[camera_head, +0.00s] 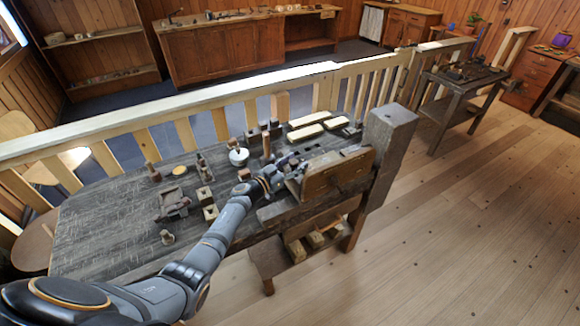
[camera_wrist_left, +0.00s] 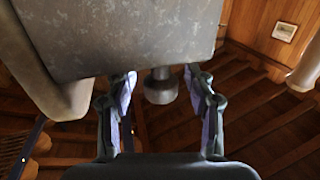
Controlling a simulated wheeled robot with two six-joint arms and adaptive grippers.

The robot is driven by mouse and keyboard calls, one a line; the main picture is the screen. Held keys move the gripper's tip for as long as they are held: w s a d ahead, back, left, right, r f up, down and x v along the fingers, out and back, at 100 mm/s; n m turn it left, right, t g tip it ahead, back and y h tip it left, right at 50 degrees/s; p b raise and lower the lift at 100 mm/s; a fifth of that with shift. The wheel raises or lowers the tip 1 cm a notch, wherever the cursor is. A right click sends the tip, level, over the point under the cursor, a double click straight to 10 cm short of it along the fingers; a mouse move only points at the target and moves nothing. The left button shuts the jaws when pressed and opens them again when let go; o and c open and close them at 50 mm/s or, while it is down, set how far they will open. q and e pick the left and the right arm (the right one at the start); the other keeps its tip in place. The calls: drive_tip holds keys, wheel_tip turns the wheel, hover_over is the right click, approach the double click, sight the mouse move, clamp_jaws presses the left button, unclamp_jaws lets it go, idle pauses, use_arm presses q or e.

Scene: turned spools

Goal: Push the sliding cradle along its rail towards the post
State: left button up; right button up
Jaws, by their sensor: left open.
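My left arm reaches in from the lower left of the head view. Its gripper (camera_head: 284,169) is at the near left end of a brown wooden piece (camera_head: 335,176), which stands against a thick upright post (camera_head: 388,135). This piece may be the sliding cradle; I cannot tell for sure, and its rail is not clear. In the left wrist view the gripper (camera_wrist_left: 159,82) is open, its fingers apart. A large grey block (camera_wrist_left: 130,35) fills the top, with a round grey knob (camera_wrist_left: 160,90) showing between the fingers. Whether they touch is unclear. My right gripper is not in view.
The dark worktable (camera_head: 110,225) holds a white pot (camera_head: 238,156), an upright wooden peg (camera_head: 266,146), small blocks and pale wooden bars (camera_head: 306,132). A pale railing (camera_head: 200,110) runs behind it. The floor to the right is clear.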

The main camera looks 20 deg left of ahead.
use_arm(q)
drive_tip(key=v, duration=1.1)
drive_tip(key=shift+s, duration=0.3)
drive_tip(key=shift+a+r, duration=0.1)
drive_tip(key=shift+a, duration=0.1)
